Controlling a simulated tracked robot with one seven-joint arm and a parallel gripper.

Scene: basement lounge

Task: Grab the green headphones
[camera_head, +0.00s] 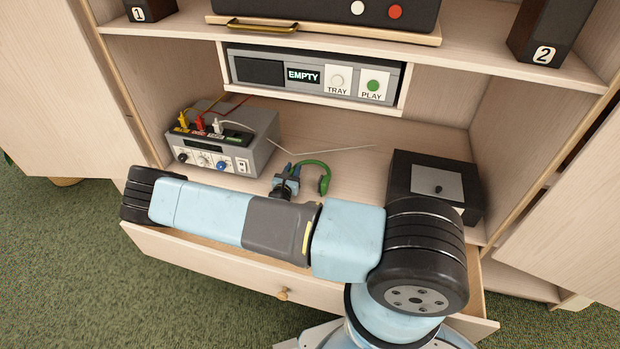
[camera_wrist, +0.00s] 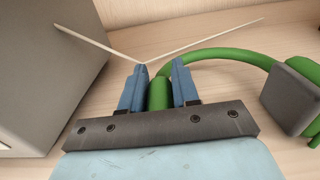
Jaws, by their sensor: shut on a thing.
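The green headphones (camera_head: 324,176) lie on the lower shelf of the wooden cabinet, right of the grey device and left of the black box. In the wrist view their green band (camera_wrist: 225,54) arcs to the right, to a dark square ear pad (camera_wrist: 291,96). My gripper (camera_head: 289,172) reaches the headphones at their left side. In the wrist view the blue fingers (camera_wrist: 158,82) are shut on a green part at the left end of the headphones. The far side of that part is hidden by the fingers and the gripper body.
A grey device with cables (camera_head: 222,140) stands close on the left. A black box (camera_head: 434,188) stands on the right. A thin bent rod (camera_head: 330,150) lies behind the headphones. A player marked EMPTY (camera_head: 312,77) is above. An open drawer (camera_head: 220,262) is below.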

